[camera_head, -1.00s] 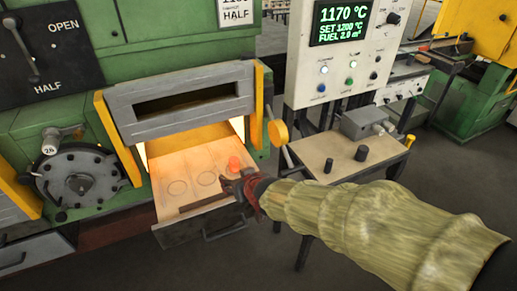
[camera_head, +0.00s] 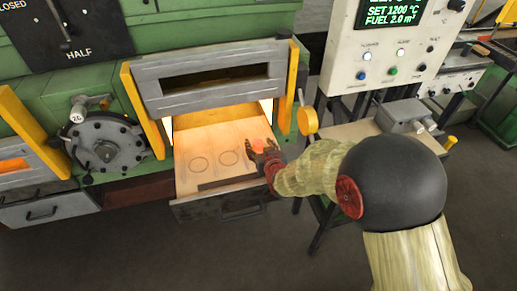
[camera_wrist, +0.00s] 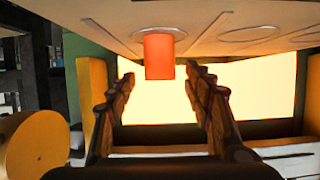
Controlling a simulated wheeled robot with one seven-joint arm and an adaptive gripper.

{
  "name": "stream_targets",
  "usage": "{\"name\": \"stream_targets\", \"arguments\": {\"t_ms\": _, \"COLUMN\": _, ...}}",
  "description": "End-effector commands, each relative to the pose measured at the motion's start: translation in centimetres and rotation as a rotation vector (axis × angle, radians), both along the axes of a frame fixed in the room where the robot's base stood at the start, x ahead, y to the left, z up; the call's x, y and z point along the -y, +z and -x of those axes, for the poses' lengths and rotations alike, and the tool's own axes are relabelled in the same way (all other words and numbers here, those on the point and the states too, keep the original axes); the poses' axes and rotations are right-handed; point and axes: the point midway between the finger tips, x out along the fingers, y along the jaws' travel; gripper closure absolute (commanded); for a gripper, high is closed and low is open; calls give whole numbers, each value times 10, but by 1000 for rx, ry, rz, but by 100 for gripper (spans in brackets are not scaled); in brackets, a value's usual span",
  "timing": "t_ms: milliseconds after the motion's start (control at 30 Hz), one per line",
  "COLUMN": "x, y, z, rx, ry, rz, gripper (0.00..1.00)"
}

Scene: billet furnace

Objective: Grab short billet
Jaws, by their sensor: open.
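The short billet (camera_head: 258,145) glows orange and stands upright on the pulled-out furnace tray (camera_head: 215,146), near its right side. In the wrist view, which looks upside down, the billet (camera_wrist: 159,57) stands on a marked ring. My gripper (camera_head: 264,151) is at the tray's right front, close to the billet. In the wrist view my gripper (camera_wrist: 159,84) is open, with one finger on each side of the billet and visible gaps. The billet lies at or just ahead of the fingertips; exact depth is hard to tell.
The grey furnace door (camera_head: 205,75) is raised above the glowing opening. Yellow guards (camera_head: 143,110) flank it. The tray has empty marked rings. A side table (camera_head: 350,131) with a control box (camera_head: 405,114) stands at right, below the control panel (camera_head: 390,45).

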Motion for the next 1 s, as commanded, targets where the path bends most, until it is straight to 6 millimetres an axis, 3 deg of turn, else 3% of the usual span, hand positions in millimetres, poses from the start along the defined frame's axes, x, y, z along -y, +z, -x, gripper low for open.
{"name": "stream_targets", "arguments": {"t_ms": 200, "x": -5, "y": -8, "z": -18, "rx": 0, "ry": 0, "rz": 0, "gripper": 49}}
{"name": "stream_targets", "arguments": {"t_ms": 433, "x": -5, "y": -8, "z": -19, "rx": 0, "ry": 0, "rz": 0, "gripper": 49}}
{"name": "stream_targets", "arguments": {"t_ms": 1000, "x": -5, "y": -8, "z": -18, "rx": 0, "ry": 0, "rz": 0, "gripper": 81}}
